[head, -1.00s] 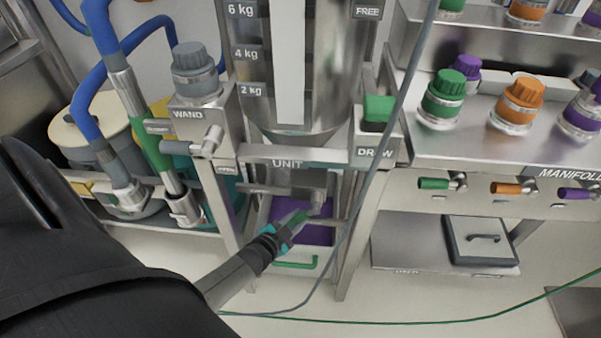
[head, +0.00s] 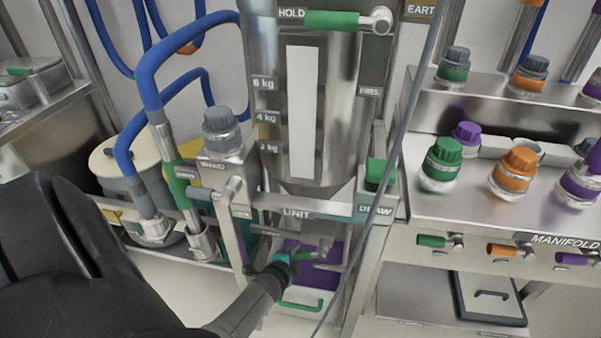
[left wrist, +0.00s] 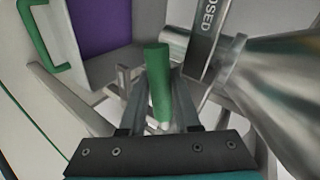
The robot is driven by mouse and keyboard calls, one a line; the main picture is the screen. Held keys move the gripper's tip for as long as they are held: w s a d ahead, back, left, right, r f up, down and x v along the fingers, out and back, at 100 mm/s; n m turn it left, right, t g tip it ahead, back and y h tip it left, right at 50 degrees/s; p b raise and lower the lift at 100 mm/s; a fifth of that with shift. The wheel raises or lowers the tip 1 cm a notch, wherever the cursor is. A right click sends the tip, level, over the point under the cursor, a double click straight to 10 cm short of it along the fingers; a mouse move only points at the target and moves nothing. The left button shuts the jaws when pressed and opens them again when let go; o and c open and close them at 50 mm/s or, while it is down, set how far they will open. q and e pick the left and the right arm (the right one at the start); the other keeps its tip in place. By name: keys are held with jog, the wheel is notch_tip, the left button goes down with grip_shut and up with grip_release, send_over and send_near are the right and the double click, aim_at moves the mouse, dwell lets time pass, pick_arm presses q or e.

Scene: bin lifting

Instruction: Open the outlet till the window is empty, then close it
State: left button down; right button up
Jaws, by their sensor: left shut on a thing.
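The hopper (head: 345,130) has a tall window (head: 302,110) that looks white along its whole length. Below it, under the UNIT label, the outlet has a green handle (head: 303,255). My left gripper (head: 291,258) is shut on this handle. In the left wrist view the green handle (left wrist: 158,80) lies between my left fingers (left wrist: 158,105), beside the metal outlet pipe (left wrist: 285,85) and a label ending in "OSED" (left wrist: 207,35). A purple-lined bin (head: 318,278) with a green front handle stands below the outlet. My right gripper is not in view.
The wand holder (head: 222,165) with blue hoses stands left of the hopper. The manifold bench (head: 450,205) with coloured-cap jars is on the right. A grey cable (head: 385,170) hangs across the front. A HOLD lever (head: 332,19) is higher on the hopper.

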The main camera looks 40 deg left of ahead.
pick_arm(q)
jog(key=shift+s+r+m+g+y, duration=0.1)
jog(key=shift+r+m+g+y, duration=0.2)
jog(key=shift+r+y, duration=0.15)
jog(key=shift+a+r+m+g+y, duration=0.1)
jog(key=shift+r+m+g+y, duration=0.2)
jog(key=shift+r+m+y, duration=0.2)
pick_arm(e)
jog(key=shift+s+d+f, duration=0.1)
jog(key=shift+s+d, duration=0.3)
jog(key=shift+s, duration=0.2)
pick_arm(q)
jog(key=c, duration=0.6)
grip_release()
jog(key=shift+r+p, duration=0.15)
jog(key=shift+p, duration=0.15)
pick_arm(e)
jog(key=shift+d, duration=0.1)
